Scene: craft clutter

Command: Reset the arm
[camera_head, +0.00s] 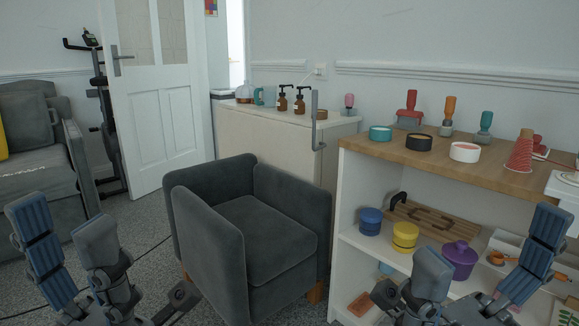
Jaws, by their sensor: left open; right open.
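My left gripper (75,245) is at the lower left with its fingers spread apart. It is open and holds nothing. My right gripper (487,270) is at the lower right, in front of the white shelf, also with its fingers apart and empty. Both grippers point upward in the head view. The lower parts of both arms are cut off by the bottom edge of the picture.
A dark grey armchair (250,235) stands between my grippers. A white cabinet (262,138), a door (160,95) and a sofa (45,178) stand behind.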

